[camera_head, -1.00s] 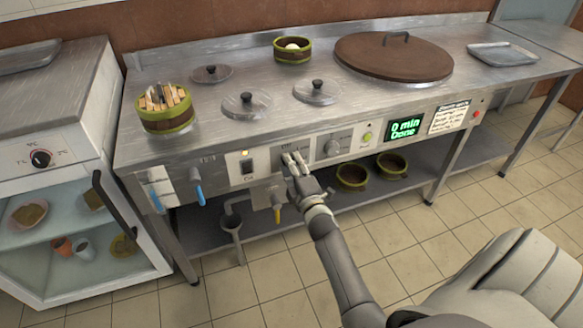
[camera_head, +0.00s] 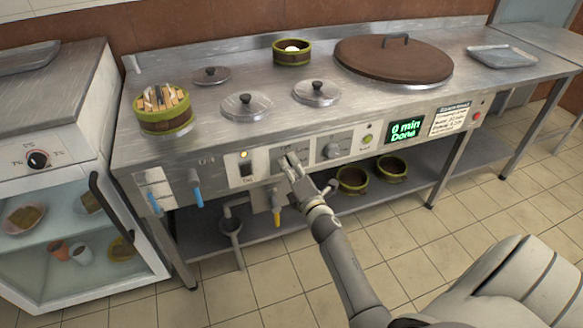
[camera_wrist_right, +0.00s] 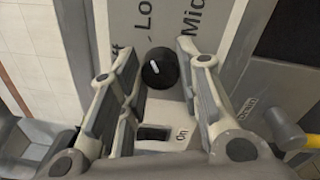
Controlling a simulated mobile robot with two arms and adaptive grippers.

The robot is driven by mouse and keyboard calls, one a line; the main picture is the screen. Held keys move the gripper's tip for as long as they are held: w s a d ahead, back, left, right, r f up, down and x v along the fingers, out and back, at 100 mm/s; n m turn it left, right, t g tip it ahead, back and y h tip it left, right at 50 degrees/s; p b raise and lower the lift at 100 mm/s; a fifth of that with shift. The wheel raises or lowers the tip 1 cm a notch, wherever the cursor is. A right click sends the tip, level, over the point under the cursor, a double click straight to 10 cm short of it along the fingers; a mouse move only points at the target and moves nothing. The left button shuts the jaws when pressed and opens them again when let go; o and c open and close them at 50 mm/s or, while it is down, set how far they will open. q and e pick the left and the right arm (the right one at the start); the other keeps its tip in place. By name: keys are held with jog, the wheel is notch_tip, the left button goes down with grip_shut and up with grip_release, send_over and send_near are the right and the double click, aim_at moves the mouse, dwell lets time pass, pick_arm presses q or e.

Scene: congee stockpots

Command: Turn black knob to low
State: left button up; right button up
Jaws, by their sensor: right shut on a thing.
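The black knob (camera_wrist_right: 158,68) is round, with a short white mark on its face. In the right wrist view it sits between my right gripper's fingertips (camera_wrist_right: 160,60), below the printed labels "Lo..." and "Mid...", which are partly cut off. The mark points roughly up towards these labels; its exact setting is hard to tell. In the head view my right gripper (camera_head: 289,164) is at the stove's front panel (camera_head: 215,177), shut on the knob, which its fingers mostly hide. My left gripper is not in view.
A grey knob (camera_head: 334,150) is just right of my gripper. A black rocker switch (camera_head: 246,169) is to its left. The display (camera_head: 405,131) reads "0 min Done". Lidded pots stand on top.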

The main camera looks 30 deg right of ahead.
jog(key=o, duration=1)
jog(key=v, duration=1.2)
jog(key=shift+f, duration=0.1)
